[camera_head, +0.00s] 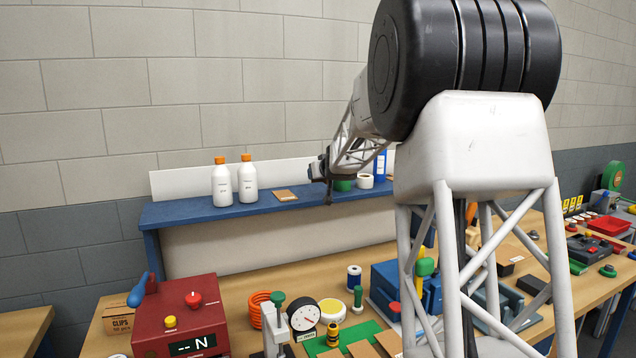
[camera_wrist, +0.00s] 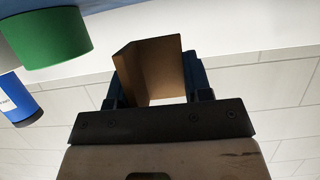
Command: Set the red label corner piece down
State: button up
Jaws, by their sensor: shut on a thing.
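My gripper (camera_head: 322,178) is out over the blue shelf (camera_head: 215,208), between the white bottles and the rolls, in the head view. In the wrist view my gripper (camera_wrist: 158,88) is shut on a brown, folded corner piece (camera_wrist: 160,68), which sits between its two dark blue fingers. Two faces of the piece show, meeting at a fold. No red label shows on these faces. The piece cannot be made out in the head view. A flat brown piece (camera_head: 285,195) lies on the shelf to the left of my gripper.
Two white bottles (camera_head: 222,186) with orange caps stand left on the shelf. A green roll (camera_wrist: 45,38), a white roll (camera_head: 365,181) and a blue can (camera_head: 380,167) stand at its right. The bench below is crowded, with a red box (camera_head: 182,318) and a dial gauge (camera_head: 304,317).

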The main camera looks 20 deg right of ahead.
aim_at(319, 181)
jog(key=shift+w+d+f, duration=0.1)
jog(key=shift+w+d, duration=0.15)
jog(key=shift+w, duration=0.6)
jog(key=shift+f, duration=1.55)
jog(key=shift+f, duration=0.2)
jog(key=o, duration=0.9)
jog(key=shift+s, duration=0.15)
jog(key=shift+v, duration=3.8)
jog(key=shift+r, duration=0.2)
